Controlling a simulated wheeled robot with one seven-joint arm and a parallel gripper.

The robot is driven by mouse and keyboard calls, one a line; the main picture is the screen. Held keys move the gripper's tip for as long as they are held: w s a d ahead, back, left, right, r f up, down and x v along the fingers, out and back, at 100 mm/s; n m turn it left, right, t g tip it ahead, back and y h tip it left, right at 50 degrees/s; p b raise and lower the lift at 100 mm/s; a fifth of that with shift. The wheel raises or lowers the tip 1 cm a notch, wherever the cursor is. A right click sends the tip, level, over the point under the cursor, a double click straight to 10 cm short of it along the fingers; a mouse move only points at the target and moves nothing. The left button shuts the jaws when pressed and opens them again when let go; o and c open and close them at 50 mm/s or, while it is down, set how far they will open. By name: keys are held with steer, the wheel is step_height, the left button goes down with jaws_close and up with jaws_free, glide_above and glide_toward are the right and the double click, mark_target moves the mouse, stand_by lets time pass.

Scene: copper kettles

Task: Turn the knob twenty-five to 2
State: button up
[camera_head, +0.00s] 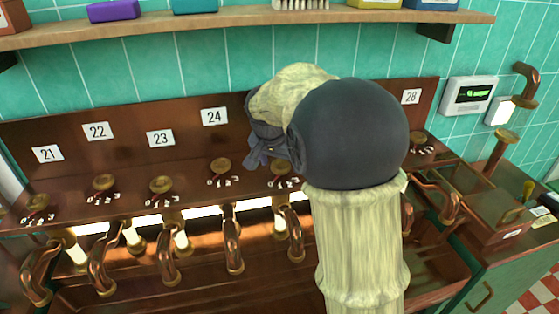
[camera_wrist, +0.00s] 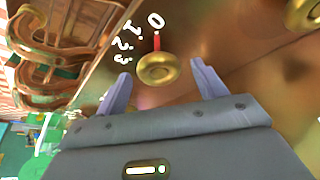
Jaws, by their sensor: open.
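A row of small brass knobs with white scales runs along the copper bench. The knob right of the one under plate 24, by its place knob twenty-five (camera_head: 280,167), is partly behind my gripper; its number plate is hidden by my arm. My gripper (camera_head: 262,158) is just above and left of this knob. In the wrist view, a round brass knob (camera_wrist: 157,69) shows between the tips of my open gripper (camera_wrist: 159,72), with no visible contact. Its red pointer is toward 0, with 1, 2 and 3 curving down to the left.
Knob twenty-four (camera_head: 220,166) is close on the left, below plate 24 (camera_head: 214,117). Copper spouts (camera_head: 232,240) stand below the knobs. A wooden shelf (camera_head: 240,24) with boxes and a brush hangs above. My arm hides the bench to the right, up to plate 28 (camera_head: 411,96).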

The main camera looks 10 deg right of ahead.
steer(key=shift+c, duration=0.4)
steer(key=c, duration=0.9)
steer(key=shift+n, duration=0.4)
steer(key=n, duration=0.1)
steer(key=n+y+p, duration=0.1)
steer(key=n, duration=0.1)
steer(key=n+t+y, duration=0.1)
steer(key=shift+d+r+n, duration=0.15)
steer(key=shift+d+n, duration=0.1)
steer(key=shift+n, duration=0.15)
steer(key=n+y+p, duration=0.1)
steer(key=n+y, duration=0.1)
steer(key=n, duration=0.4)
steer(key=shift+d, duration=0.1)
steer(key=o, duration=1)
